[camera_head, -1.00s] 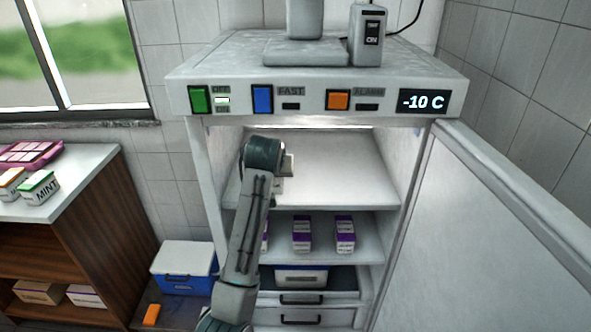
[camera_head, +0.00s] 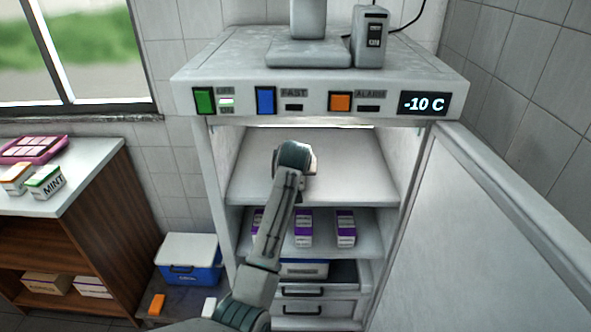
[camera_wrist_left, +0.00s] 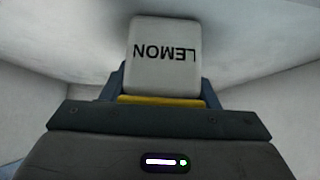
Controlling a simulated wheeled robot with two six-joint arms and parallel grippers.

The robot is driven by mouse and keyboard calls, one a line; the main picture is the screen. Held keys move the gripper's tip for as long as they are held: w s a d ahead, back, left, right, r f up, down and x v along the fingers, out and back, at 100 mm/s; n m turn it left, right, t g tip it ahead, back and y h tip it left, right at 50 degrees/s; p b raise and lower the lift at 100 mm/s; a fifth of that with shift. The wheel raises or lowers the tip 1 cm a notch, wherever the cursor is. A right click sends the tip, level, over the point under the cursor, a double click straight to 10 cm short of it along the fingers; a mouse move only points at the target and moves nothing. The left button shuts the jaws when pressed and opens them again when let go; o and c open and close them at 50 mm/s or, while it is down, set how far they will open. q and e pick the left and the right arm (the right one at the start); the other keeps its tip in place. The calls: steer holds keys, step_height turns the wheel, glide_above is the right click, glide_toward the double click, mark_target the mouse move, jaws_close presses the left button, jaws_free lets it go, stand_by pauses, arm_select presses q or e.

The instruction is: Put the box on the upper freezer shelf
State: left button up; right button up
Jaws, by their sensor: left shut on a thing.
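My left gripper (camera_wrist_left: 162,92) is shut on a white box with a yellow edge marked LEMON (camera_wrist_left: 163,58), shown upside down in the left wrist view. In the head view my left arm reaches into the open freezer, and the gripper is at the upper shelf (camera_head: 345,175). My wrist hides most of the box there; only a pale sliver (camera_head: 313,162) shows. I cannot tell whether the box touches the shelf. My right gripper is not in view.
The lower shelf holds purple-and-white boxes (camera_head: 303,228). The freezer door (camera_head: 490,230) stands open at the right. A blue-and-white cooler (camera_head: 190,258) stands at the left, near a counter with a MINT box (camera_head: 45,182). The upper shelf's right side is clear.

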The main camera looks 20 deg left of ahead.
arm_select(q)
steer(key=shift+f, duration=0.1)
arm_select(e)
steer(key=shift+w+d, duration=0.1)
arm_select(q)
steer(key=o, duration=1)
steer(key=shift+o, duration=0.9)
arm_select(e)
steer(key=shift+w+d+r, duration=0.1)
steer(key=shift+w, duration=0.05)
arm_select(q)
steer(key=b+v, duration=0.1)
steer(key=v, duration=1.1)
steer(key=shift+b, duration=0.35)
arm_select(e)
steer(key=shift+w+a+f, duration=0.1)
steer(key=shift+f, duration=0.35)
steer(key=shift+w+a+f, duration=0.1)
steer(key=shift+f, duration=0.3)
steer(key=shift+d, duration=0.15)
